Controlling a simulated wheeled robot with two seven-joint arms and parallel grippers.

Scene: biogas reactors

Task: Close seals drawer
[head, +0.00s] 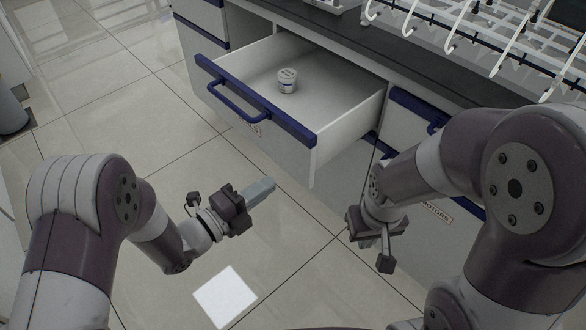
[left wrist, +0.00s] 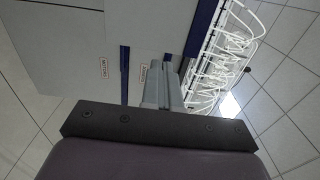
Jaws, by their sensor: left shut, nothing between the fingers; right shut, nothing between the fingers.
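The seals drawer (head: 325,90) is pulled well out of the cabinet in the head view. It has a white box, a blue front edge and a blue bar handle (head: 238,103); the label on its front is too small to read. A small white round container (head: 287,81) stands inside it. My left gripper (head: 265,187) is shut and empty, below and in front of the drawer front, apart from it. Its shut fingers show in the left wrist view (left wrist: 158,82). My right gripper (head: 378,232) is shut and empty, right of the drawer, by the cabinet face.
A dark countertop (head: 350,43) runs above the drawers and carries a white wire rack (head: 480,35). A closed drawer labelled MOTORS (head: 437,213) is partly hidden by my right arm. The tiled floor (head: 110,110) left of the cabinet is mostly clear.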

